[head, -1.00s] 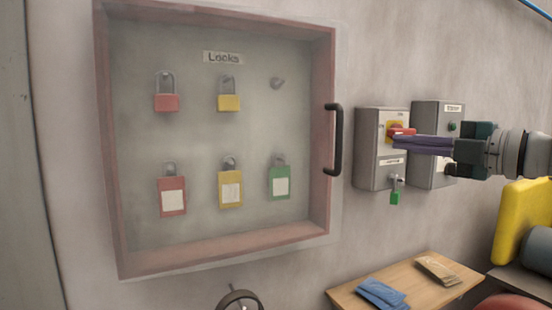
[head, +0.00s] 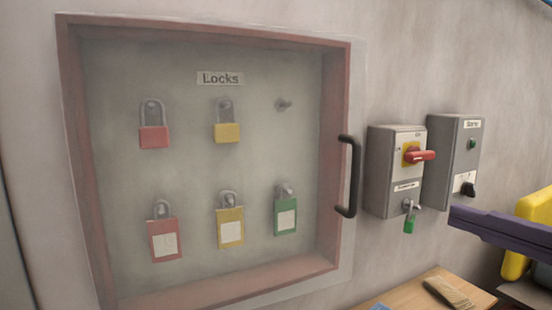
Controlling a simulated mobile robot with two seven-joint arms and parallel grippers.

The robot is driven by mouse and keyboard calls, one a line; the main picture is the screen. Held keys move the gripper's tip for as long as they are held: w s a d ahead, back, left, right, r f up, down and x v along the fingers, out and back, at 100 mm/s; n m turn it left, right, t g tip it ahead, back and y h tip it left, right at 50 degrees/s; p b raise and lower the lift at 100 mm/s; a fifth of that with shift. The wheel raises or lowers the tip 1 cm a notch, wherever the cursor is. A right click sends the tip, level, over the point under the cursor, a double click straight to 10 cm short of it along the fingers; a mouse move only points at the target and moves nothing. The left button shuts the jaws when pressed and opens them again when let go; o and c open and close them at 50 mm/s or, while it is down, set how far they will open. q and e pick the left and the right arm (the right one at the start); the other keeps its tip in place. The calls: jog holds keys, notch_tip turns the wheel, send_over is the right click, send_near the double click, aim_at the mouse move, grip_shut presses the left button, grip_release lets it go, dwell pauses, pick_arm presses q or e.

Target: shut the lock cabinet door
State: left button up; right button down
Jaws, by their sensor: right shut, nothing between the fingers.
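The lock cabinet (head: 75,150) is a shallow red-framed box on the wall at left, labelled "Locks". Its clear door (head: 359,75) lies over the front, with its right edge a little past the red frame. I cannot tell whether a small gap is left behind it. The black door handle (head: 349,176) stands upright at the door's right side. My right gripper (head: 454,217) shows only its purple fingers, shut and empty, at the right, apart from the handle and below the switch boxes. My left gripper is out of view.
Red, yellow and green padlocks hang behind the door; one peg (head: 283,104) is bare. A grey box with a red rotary switch (head: 419,155) and a green padlock (head: 409,225) is right of the cabinet, beside a starter box (head: 455,160). A wooden shelf (head: 420,292) is below.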

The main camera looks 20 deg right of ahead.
jog(key=p, duration=0.3)
send_near(358, 182)
jog(key=x, duration=0.5)
jog(key=shift+w+a+r, duration=0.1)
jog(key=shift+w+r, duration=0.1)
jog(key=shift+w, duration=0.1)
jog(key=shift+w+a+f, duration=0.15)
jog(key=shift+w, duration=0.45)
